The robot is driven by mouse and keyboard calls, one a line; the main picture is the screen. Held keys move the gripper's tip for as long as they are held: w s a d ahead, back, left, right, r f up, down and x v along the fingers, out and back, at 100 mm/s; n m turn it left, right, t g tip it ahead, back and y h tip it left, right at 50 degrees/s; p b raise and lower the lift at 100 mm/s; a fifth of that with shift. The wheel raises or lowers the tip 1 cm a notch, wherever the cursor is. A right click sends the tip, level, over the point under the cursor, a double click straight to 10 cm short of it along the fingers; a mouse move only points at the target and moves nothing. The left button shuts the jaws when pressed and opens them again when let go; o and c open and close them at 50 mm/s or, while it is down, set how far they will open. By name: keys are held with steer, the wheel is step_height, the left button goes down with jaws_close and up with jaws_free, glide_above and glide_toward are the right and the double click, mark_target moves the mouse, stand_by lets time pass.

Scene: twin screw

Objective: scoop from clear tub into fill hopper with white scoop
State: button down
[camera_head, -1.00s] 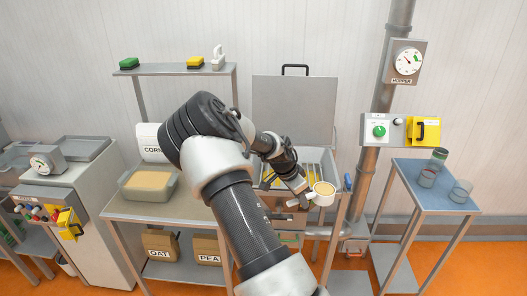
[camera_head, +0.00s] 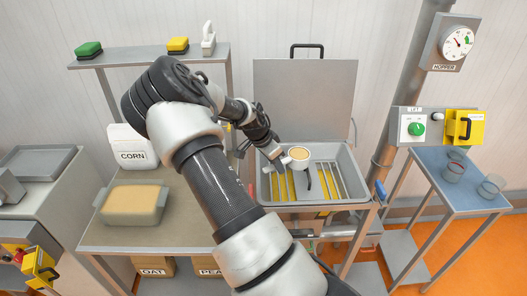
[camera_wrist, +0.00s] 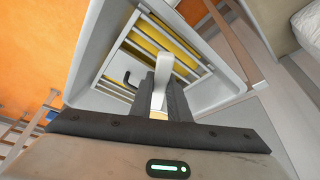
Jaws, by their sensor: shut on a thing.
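The white scoop (camera_head: 299,155) holds a level tan load and is upright over the fill hopper. My gripper (camera_head: 285,159) is shut on its handle; the wrist view shows the pale handle (camera_wrist: 161,80) between the dark fingers (camera_wrist: 160,98). The scoop's cup is mostly hidden in the wrist view. The fill hopper (camera_head: 358,184) is a grey open box with a raised lid and a grate of bars over yellow inside. The clear tub (camera_head: 132,217), filled with tan material, sits on the bench at the left.
The hopper's raised lid (camera_head: 304,100) stands behind it. A white CORN container (camera_head: 132,146) stands behind the tub. A blue side table (camera_head: 460,185) with clear cups is at the right.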

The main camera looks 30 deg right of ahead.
steer(key=shift+w+r, duration=0.15)
steer(key=shift+w, duration=0.3)
steer(key=shift+s+d+r+m+t+y, duration=0.15)
steer(key=shift+r+t+y, duration=0.1)
steer(key=shift+r+t, duration=0.2)
steer(key=shift+s+a+r+m+t+y, duration=0.15)
steer(key=shift+r+t+y, duration=0.1)
steer(key=shift+r+t, duration=0.2)
steer(key=r+t, duration=0.1)
steer(key=t+y, duration=0.1)
steer(key=r+y, duration=0.1)
steer(key=shift+s+d+r+m+t, duration=0.25)
steer(key=shift+d+r+m+t, duration=0.05)
steer(key=shift+d+t, duration=0.1)
steer(key=shift+w+a+f+b, duration=0.15)
steer(key=shift+a+f+b, duration=0.05)
steer(key=shift+b, duration=0.1)
steer(key=shift+b, duration=0.7)
steer(key=b, duration=0.2)
steer(key=r+t+b, duration=0.1)
steer(key=b, duration=0.2)
steer(key=shift+s+d+t+y, duration=0.2)
steer(key=shift+s+t+y, duration=0.1)
steer(key=shift+s+r+b, duration=0.15)
steer(key=shift+r+b, duration=0.2)
steer(key=shift+b, duration=0.65)
steer(key=shift+s+d+f+m+t+y+b, duration=0.15)
steer(key=shift+m+t+y+b, duration=0.2)
steer(key=shift+b, duration=0.8)
